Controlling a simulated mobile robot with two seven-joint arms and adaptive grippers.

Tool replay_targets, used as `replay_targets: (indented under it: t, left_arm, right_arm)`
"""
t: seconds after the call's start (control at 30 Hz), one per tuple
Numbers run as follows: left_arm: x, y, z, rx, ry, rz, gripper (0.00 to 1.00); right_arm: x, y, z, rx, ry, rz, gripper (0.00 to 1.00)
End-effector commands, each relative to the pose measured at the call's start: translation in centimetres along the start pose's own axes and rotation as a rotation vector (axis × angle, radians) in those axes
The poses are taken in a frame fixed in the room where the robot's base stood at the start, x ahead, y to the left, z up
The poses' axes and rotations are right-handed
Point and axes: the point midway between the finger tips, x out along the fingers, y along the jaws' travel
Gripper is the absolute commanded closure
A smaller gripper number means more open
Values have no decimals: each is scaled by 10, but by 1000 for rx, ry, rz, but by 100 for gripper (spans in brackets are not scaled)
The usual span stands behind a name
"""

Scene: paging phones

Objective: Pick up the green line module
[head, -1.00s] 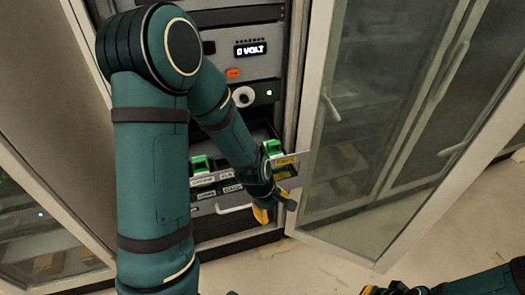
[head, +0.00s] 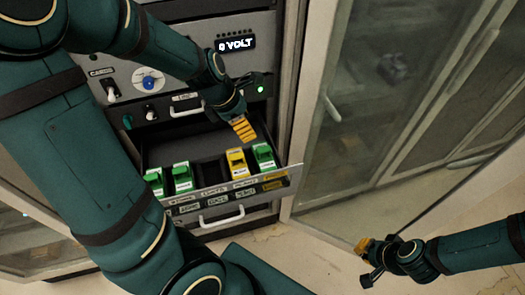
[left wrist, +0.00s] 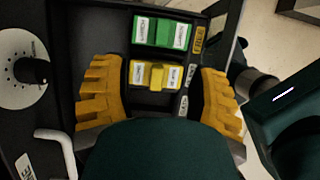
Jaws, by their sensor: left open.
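Green line modules stand in the open drawer in the head view: two at the left (head: 155,182) (head: 182,177) and one at the right end (head: 264,156). A yellow module (head: 236,162) stands just left of the right-end green one. My left gripper (head: 243,128) is open and empty above the drawer's right part. In the left wrist view its fingers (left wrist: 160,80) spread to either side of the yellow module (left wrist: 155,76), with a green module (left wrist: 162,33) beyond it. My right gripper (head: 375,262) is at lower right, away from the drawer; its opening is unclear.
The drawer front (head: 215,192) carries rows of labels and a white handle (head: 222,217). Above is a panel with a lit display (head: 235,43), knobs and a green light.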

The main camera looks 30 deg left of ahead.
Motion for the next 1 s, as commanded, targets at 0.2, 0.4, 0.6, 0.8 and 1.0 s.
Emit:
replay_targets:
  t: [0.2, 0.4, 0.6, 0.8, 1.0]
  left_arm:
    - [22, -1, -1, -12, 2, -5, 40]
    - [58, 0, -2, -13, 3, -4, 40]
    - [83, 0, -2, -10, 0, -1, 40]
    - [96, -1, -2, -10, 0, -1, 40]
    - [126, -2, -4, -10, 1, -1, 40]
  right_arm:
    - [0, 0, 0, 1, -1, 1, 100]
    - [0, 0, 0, 1, 0, 1, 100]
    - [12, 5, 2, 3, 1, 1, 100]
    - [17, 7, 3, 4, 2, 2, 100]
    - [31, 12, 5, 5, 2, 3, 100]
